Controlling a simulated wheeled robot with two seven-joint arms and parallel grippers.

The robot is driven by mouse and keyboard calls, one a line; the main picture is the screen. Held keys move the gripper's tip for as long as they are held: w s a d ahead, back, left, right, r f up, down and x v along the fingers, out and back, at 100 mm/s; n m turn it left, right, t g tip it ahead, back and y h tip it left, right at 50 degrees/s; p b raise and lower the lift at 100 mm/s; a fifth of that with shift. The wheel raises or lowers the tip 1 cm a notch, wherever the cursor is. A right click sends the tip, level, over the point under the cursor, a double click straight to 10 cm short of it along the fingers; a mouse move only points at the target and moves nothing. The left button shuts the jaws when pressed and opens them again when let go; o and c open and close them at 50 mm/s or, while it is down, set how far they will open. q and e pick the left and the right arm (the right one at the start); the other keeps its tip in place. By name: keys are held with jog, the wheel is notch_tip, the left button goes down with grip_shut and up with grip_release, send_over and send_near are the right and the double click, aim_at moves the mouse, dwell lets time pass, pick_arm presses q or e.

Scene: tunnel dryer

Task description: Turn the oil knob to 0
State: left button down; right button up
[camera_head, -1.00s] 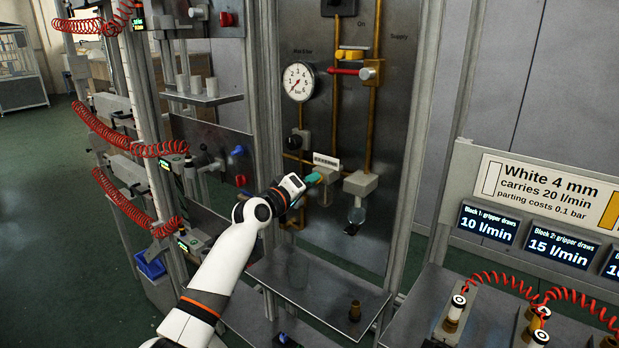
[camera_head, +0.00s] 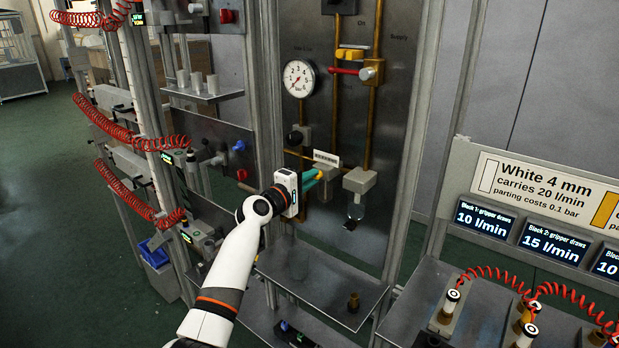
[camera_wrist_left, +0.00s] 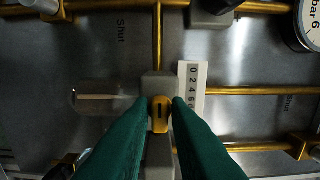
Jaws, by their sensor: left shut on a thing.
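The oil knob (camera_wrist_left: 160,114) is a small yellow knob with a dark mark on its face, on a grey block of the panel. A white scale strip (camera_wrist_left: 192,88) marked 0, 2, 4, 6 lies beside it in the left wrist view. The strip also shows in the head view (camera_head: 326,159). My left gripper (camera_wrist_left: 160,106) has its two green fingers shut on the knob, one on each side. In the head view the left gripper (camera_head: 312,179) reaches the block from the left and hides the knob. My right gripper is not in view.
A round pressure gauge (camera_head: 299,78) sits above on the steel panel, among brass pipes. A red-handled valve (camera_head: 352,72) is higher up. A grey filter with a clear bowl (camera_head: 357,198) stands close to the right of the gripper. A shelf (camera_head: 310,268) lies below.

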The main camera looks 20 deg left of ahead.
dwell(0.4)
pick_arm(q)
jog(key=c, duration=1.4)
grip_release()
jog(key=shift+a, duration=0.1)
jog(key=shift+s, duration=0.1)
jog(key=b+v, duration=0.2)
jog(key=v, duration=0.9)
jog(key=shift+s+a, duration=0.15)
jog(key=shift+s, duration=0.25)
